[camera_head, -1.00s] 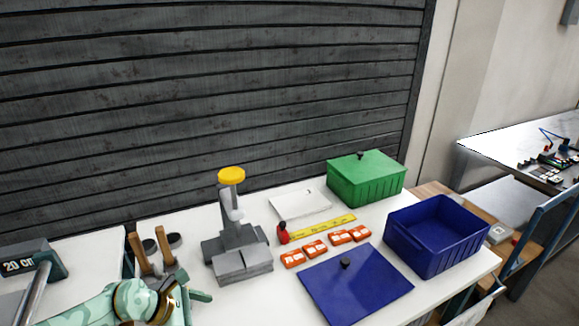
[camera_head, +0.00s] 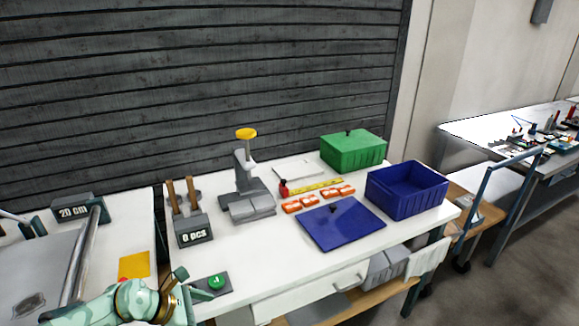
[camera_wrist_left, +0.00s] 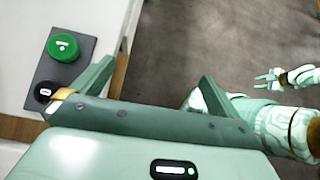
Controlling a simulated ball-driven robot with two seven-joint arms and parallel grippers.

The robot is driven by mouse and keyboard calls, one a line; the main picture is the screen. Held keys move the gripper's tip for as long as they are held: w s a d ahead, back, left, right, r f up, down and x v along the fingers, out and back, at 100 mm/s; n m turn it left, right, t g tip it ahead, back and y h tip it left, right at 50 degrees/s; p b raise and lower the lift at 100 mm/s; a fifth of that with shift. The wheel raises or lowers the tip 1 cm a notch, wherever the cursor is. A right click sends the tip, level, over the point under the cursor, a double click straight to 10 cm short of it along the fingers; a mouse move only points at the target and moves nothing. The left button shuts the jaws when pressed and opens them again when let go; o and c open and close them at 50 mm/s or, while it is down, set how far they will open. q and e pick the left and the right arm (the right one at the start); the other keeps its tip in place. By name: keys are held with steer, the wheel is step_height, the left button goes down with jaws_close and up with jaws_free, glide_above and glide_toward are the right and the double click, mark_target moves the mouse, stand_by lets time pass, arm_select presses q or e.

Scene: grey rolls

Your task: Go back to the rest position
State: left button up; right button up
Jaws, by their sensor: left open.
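My left gripper (camera_head: 190,285) is at the lower left of the head view, by the front edge of the white workbench (camera_head: 262,278). Its jaws are open and empty in the left wrist view (camera_wrist_left: 155,78). A dark control box with a green button (camera_wrist_left: 63,45) lies on the bench beside the left finger. The same green button (camera_head: 217,282) shows just right of the gripper in the head view. My right gripper (camera_wrist_left: 262,80) shows small at the right of the left wrist view, over the floor, its fingers apart with nothing between them.
The bench holds a grey press (camera_head: 247,200), a tool holder (camera_head: 193,230), orange pieces (camera_head: 318,199), a blue lid (camera_head: 340,228), a blue bin (camera_head: 405,198) and a green box (camera_head: 353,151). Open floor (camera_wrist_left: 190,40) lies in front of the bench.

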arm_select(q)
steer(key=s+a+f+n+t+y+p, duration=0.25)
steer(key=s+f+n, duration=0.7)
steer(key=n, duration=0.75)
steer(key=s+a+f+n+t+y+p, duration=0.2)
steer(key=s+a+f+n+y, duration=0.3)
steer(key=f+n, duration=0.9)
steer(key=s+f+n+g, duration=0.1)
steer(key=s+n, duration=0.3)
steer(key=s, duration=0.6)
steer(key=s+d+f+n+g+p, duration=0.1)
steer(key=s+n+g, duration=0.3)
steer(key=s, duration=0.6)
steer(key=s+f+n+g+y, duration=0.1)
steer(key=s+f+n+g, duration=0.1)
steer(key=s+n, duration=0.4)
steer(key=s+f, duration=0.1)
steer(key=s, duration=0.3)
steer(key=shift+s+d+f+p, duration=0.15)
steer(key=shift+s+f+p, duration=0.15)
steer(key=shift+s, duration=0.1)
arm_select(e)
step_height(320, 180, up, 6)
steer(key=w, duration=0.1)
steer(key=shift+w+r, duration=0.15)
steer(key=shift+w, duration=0.05)
